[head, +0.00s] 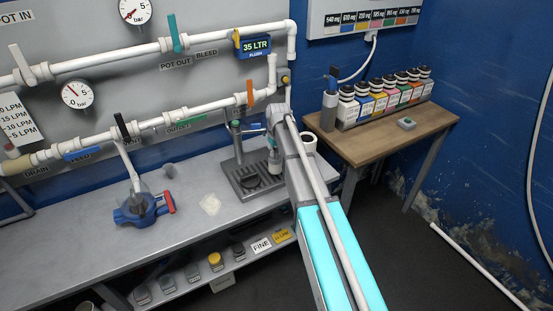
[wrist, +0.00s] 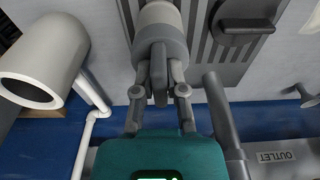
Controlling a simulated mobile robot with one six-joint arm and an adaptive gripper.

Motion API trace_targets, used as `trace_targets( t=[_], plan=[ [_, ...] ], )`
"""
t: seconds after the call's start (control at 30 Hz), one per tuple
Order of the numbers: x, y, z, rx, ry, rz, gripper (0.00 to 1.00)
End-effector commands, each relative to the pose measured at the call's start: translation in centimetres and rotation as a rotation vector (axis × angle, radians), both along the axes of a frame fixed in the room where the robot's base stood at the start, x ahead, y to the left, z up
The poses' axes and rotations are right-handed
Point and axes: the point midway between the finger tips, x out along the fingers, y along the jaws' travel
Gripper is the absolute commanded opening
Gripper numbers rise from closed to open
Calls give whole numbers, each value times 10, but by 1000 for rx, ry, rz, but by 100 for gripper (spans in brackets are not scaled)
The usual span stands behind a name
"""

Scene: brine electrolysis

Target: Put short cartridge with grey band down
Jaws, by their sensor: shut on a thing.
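The short cartridge with the grey band (wrist: 160,28) is pale with a darker grey band, at the top middle of the wrist view. My gripper (wrist: 160,72) is shut on it, and its far end is cut off by the frame. In the head view my gripper (head: 273,143) is small and partly hidden by my arm, above the right part of the grey bench (head: 200,205), beside a ribbed dark tray (head: 236,184) with an upright post (head: 236,142). I cannot tell whether the cartridge touches anything.
A white open cylinder (head: 309,140) stands close right of my gripper; it is large in the wrist view (wrist: 40,62). White pipes (head: 150,120) run along the wall behind. A blue clamp (head: 140,208) stands left on the bench. A wooden table (head: 395,138) holds a row of bottles.

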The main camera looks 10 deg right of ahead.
Motion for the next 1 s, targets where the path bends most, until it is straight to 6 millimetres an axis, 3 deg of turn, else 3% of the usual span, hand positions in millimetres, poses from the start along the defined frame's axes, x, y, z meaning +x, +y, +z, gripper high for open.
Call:
trace_targets(
  t=[0.13,0.7,0.73,0.9,1.0],
  plan=[
    [0,0,-13,0,0,0,0],
    [0,0,-17,0,0,0,0],
    [0,0,-17,0,0,0,20],
    [0,0,-16,0,0,0,51],
    [0,0,-16,0,0,0,51]
  ],
)
